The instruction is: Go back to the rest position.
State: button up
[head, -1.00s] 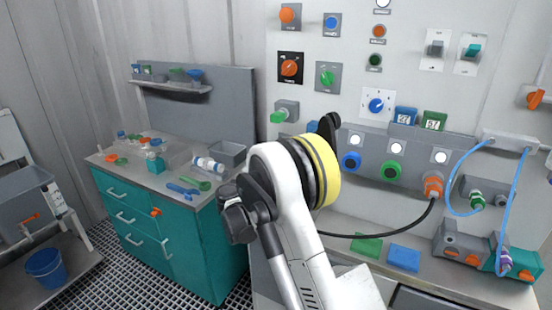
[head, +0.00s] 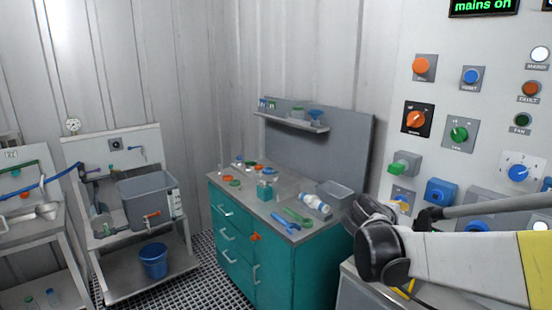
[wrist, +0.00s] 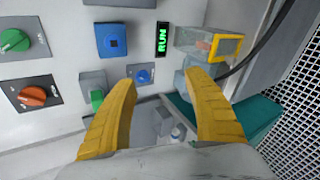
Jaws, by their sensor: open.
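My gripper (wrist: 162,79) shows in the wrist view with its two yellow fingers spread apart and nothing between them. In the head view my arm enters at the lower right, in front of the panel.
A teal cabinet (head: 292,268) with bottles and small tools on top stands left of my arm. The control panel (head: 440,95) rises at the right. A grey basin (head: 146,205) on a stand and a blue bucket (head: 154,261) are at the left. Grating floor lies between.

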jog(key=s+a+f+m+y, duration=0.1)
jog(key=s+a+m+y, duration=0.2)
jog(key=s, duration=0.6)
jog(key=s+a+f+m+y, duration=0.2)
jog(key=s+a, duration=0.4)
jog(key=s, duration=0.3)
jog(key=s+a+f+m+g+y, duration=0.1)
jog(key=s+a+m+y, duration=0.3)
jog(key=s, duration=0.6)
jog(key=shift+a+f+m, duration=0.7)
jog(key=shift+f+m, duration=0.05)
jog(key=shift+m, duration=0.25)
